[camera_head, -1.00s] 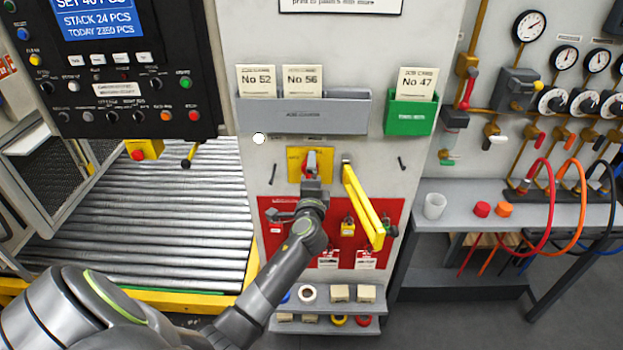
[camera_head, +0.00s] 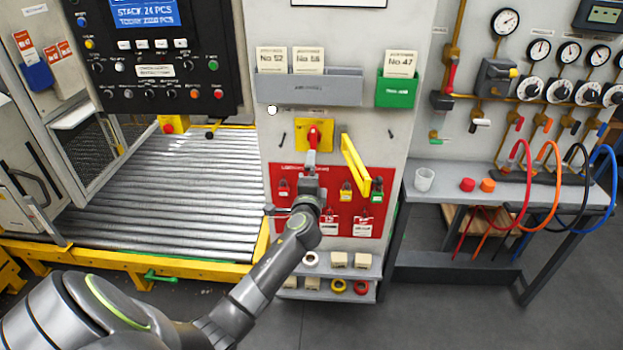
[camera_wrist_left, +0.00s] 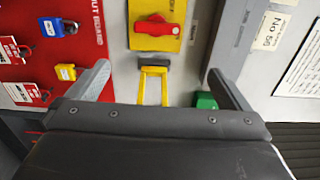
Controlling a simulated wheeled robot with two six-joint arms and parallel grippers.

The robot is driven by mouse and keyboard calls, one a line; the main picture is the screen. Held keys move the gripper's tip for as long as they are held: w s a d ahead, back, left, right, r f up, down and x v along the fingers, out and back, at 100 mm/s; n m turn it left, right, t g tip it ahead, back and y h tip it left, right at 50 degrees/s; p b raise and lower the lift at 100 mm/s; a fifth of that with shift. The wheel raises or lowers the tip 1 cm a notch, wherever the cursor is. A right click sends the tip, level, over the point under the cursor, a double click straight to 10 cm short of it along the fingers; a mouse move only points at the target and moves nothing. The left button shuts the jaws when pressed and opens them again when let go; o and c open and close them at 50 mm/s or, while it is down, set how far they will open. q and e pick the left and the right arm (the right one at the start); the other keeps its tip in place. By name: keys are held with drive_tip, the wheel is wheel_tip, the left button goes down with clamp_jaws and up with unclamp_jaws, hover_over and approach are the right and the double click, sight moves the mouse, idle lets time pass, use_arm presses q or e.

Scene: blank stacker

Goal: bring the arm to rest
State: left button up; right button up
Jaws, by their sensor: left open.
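My left arm comes in from the lower left in the head view. Its gripper (camera_head: 311,167) is in front of the panel, just below the red switch handle (camera_head: 314,136) on a yellow plate (camera_head: 327,128). In the left wrist view the two fingers of the gripper (camera_wrist_left: 158,78) are spread wide with nothing between them. The red handle (camera_wrist_left: 158,29) shows beyond the fingertips, apart from them, on its yellow plate (camera_wrist_left: 143,43). My right gripper is not in view.
A yellow bar bracket (camera_head: 356,165) sticks out just right of the gripper. Behind is a red lockout board (camera_head: 335,228) with padlocks. A roller conveyor (camera_head: 170,190) lies left; a grey bench (camera_head: 450,178) with hoses stands right. A small shelf (camera_head: 330,292) is below.

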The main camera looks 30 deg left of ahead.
use_arm(q)
drive_tip(key=s+f+n+g+h, duration=0.15)
drive_tip(key=s+f, duration=0.25)
drive_tip(key=f, duration=0.8)
drive_tip(key=s+f+n+g+h, duration=0.1)
drive_tip(key=s+f+g+h, duration=0.2)
drive_tip(key=f, duration=0.9)
drive_tip(key=s+d+f+n+g+b, duration=0.1)
drive_tip(key=s+d+f+n+g, duration=0.2)
drive_tip(key=s+f, duration=1.1)
drive_tip(key=s+d+f+n+g+h, duration=0.1)
drive_tip(key=s+f, duration=0.4)
drive_tip(key=s, duration=0.6)
drive_tip(key=s+d+f+n+g+h, duration=0.1)
drive_tip(key=s+d+f+n+g, duration=0.2)
drive_tip(key=s, duration=0.9)
drive_tip(key=s+d+f+n+g+h, duration=0.1)
drive_tip(key=s+d+f+n+g, duration=0.1)
drive_tip(key=s+f, duration=0.7)
drive_tip(key=s+n+g, duration=0.1)
drive_tip(key=s, duration=0.1)
drive_tip(key=shift+s+f+b, duration=0.2)
drive_tip(key=shift+s+b, duration=0.15)
drive_tip(key=shift+s, duration=0.05)
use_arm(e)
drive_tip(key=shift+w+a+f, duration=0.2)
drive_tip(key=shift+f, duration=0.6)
